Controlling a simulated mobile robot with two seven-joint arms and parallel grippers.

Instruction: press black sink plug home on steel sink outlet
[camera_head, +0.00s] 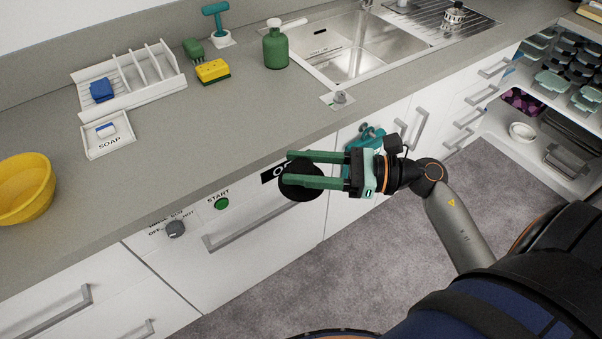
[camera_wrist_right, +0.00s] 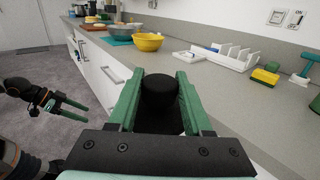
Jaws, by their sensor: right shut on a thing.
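The black sink plug (camera_head: 300,182) is a round dark piece held between the two green fingers of my right gripper (camera_head: 316,170), in front of the counter edge and low drawer fronts. In the right wrist view the plug (camera_wrist_right: 159,95) sits between the fingers. The steel sink (camera_head: 362,45) is set into the counter at the upper right, away from the gripper. I cannot make out its outlet for certain. A small steel round piece (camera_head: 339,98) stands on a square plate at the counter edge. My left gripper (camera_wrist_right: 66,108) shows at the left of the wrist view, fingers apart and empty.
A green bottle (camera_head: 276,47), a yellow sponge (camera_head: 212,71), a white rack (camera_head: 150,75), a soap tray (camera_head: 108,135) and a yellow bowl (camera_head: 24,188) stand on the counter.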

